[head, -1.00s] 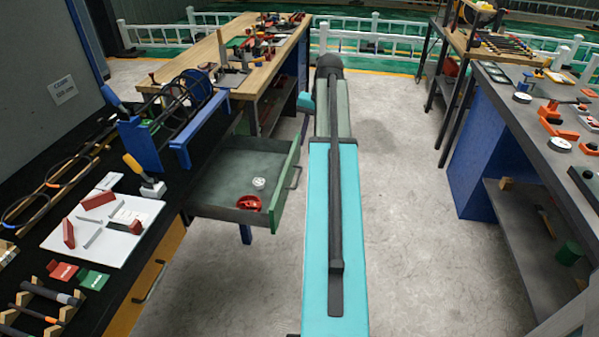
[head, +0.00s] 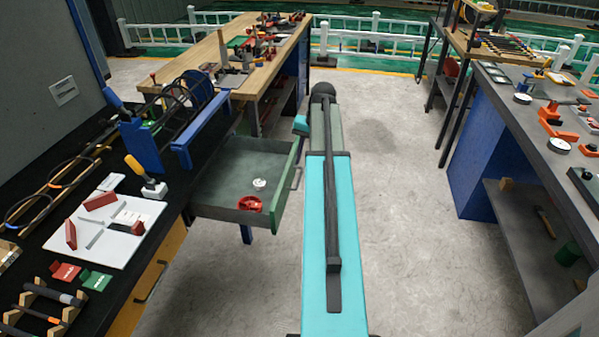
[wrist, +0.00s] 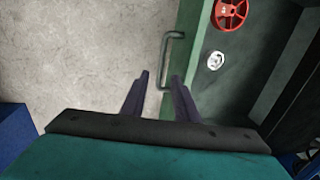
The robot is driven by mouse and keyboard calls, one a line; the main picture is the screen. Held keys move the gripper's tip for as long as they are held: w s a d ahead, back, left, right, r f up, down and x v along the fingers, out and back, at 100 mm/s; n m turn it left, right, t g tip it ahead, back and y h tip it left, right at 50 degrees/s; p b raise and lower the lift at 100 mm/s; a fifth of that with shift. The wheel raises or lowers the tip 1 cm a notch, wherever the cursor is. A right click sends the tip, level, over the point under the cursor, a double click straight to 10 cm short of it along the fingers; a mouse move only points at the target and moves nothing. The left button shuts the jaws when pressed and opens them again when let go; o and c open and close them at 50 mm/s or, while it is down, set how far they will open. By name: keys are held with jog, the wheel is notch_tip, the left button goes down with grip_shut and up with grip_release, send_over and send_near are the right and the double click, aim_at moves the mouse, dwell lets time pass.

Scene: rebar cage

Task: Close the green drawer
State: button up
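The green drawer (head: 286,192) stands pulled out from the black bench at the left, with a grey handle (head: 297,178) on its front. A red wheel-shaped part (head: 249,204) and a small white round part (head: 259,183) lie inside. In the wrist view my gripper (wrist: 160,76) is open, its two dark fingers apart. The handle (wrist: 172,48) is just beyond the fingertips, with its lower end showing between them; I cannot tell the depth gap. Nothing is held. In the head view my arm hides the fingers.
A blue frame with dark rods (head: 180,108) stands on the black bench behind the drawer. A wooden-topped bench (head: 215,50) is farther back. Another bench with a blue side (head: 485,160) is at the right. The floor between is clear.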

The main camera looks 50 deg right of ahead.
aim_at(302, 170)
jog(key=shift+w+a+f+p, duration=0.1)
jog(key=shift+w+f, duration=0.05)
jog(key=shift+f, duration=0.85)
jog(key=shift+w+a+f+p, duration=0.15)
jog(key=shift+w+f, duration=0.05)
jog(key=shift+f, duration=0.8)
jog(key=shift+w+a+f+p, duration=0.1)
jog(key=shift+w+f, duration=0.05)
jog(key=shift+f, duration=0.85)
